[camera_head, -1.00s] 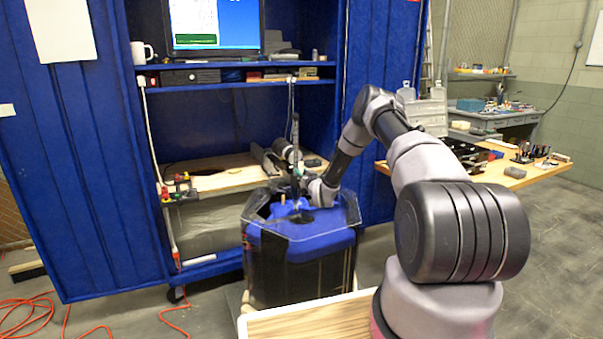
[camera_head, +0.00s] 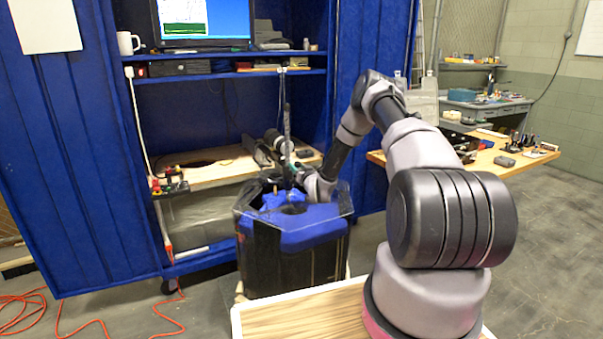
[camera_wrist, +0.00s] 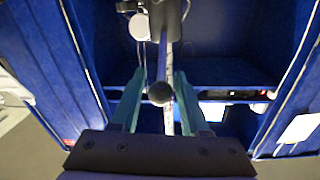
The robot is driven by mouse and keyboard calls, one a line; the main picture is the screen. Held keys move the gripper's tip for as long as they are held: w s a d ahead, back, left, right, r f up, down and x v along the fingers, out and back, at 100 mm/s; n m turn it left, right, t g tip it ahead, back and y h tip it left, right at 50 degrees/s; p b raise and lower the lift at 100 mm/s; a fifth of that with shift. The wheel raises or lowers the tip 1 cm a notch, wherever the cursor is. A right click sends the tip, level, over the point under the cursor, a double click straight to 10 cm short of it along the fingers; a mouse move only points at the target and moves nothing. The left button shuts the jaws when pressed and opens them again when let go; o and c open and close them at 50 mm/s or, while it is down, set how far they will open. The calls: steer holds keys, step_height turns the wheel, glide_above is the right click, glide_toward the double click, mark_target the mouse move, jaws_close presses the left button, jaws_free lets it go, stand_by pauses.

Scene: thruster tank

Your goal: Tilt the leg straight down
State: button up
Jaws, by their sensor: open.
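The leg (camera_head: 287,130) is a dark, slim pole standing close to upright over the black and blue tank (camera_head: 292,262) in the head view. In the wrist view the leg (camera_wrist: 163,58) runs down the middle of the picture, with a dark round knob in front of it. My gripper (camera_wrist: 160,82) is open, with one teal finger on each side of the leg and knob. Gaps show between the fingers and the leg, so I see no grip on it. In the head view my gripper is small and partly hidden by my wrist. The lower end of the leg is hidden at the tank.
Behind the tank stands a blue cabinet with a wooden shelf (camera_head: 215,172) and a monitor (camera_head: 203,18). A wooden table (camera_head: 490,160) with small items is at the right. Orange cable (camera_head: 25,312) lies on the floor at the left. A wooden-topped surface (camera_head: 290,322) is in front.

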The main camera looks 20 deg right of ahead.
steer(key=s, duration=0.7)
steer(key=shift+d, duration=0.3)
step_height(320, 180, up, 14)
steer(key=f+g, duration=0.1)
steer(key=g, duration=0.2)
steer(key=s+a+r+g+h, duration=0.1)
steer(key=s+r, duration=0.3)
steer(key=r, duration=0.4)
steer(key=s+r+g, duration=0.2)
steer(key=s+r, duration=0.3)
steer(key=r, duration=0.2)
steer(key=s+a+r+m+g, duration=0.1)
steer(key=s+r, duration=0.4)
steer(key=s, duration=0.4)
steer(key=s+a+r+m+g, duration=0.1)
steer(key=s+r+g, duration=0.1)
steer(key=s+r, duration=0.5)
steer(key=s+a+f+m+g+y, duration=0.1)
steer(key=s+a+g, duration=0.1)
steer(key=s, duration=2)
steer(key=shift+a+f+y, duration=0.15)
steer(key=shift+a+y, duration=0.15)
steer(key=shift+a, duration=0.35)
